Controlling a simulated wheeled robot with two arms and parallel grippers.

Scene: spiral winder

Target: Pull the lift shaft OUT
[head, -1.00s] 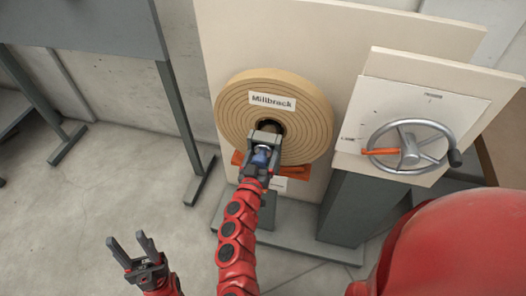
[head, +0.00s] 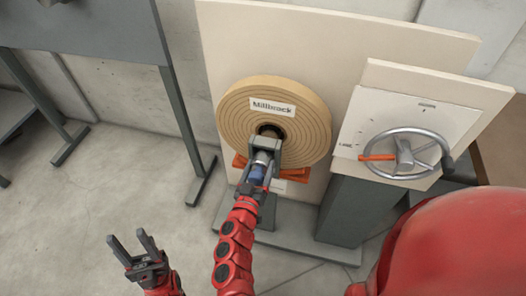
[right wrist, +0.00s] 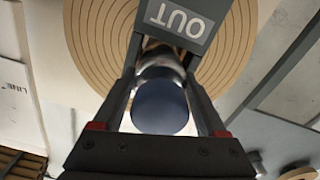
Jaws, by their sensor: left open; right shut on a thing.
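The lift shaft (head: 258,170) is a silver cylinder with a dark blue end, in front of the dark core of a large tan roll (head: 240,112). In the right wrist view, the blue end of the shaft (right wrist: 160,107) lies between my fingers, below a grey part marked OUT (right wrist: 180,20). My right gripper (head: 263,150) is shut on the shaft, close in front of the roll. How far the shaft reaches into the core is hidden. My left gripper (head: 134,247) is open and empty at lower left, away from the roll.
A handwheel (head: 404,155) with an orange spoke is on a panel at right. A grey frame (head: 90,30) stands at left. The floor at lower left is clear.

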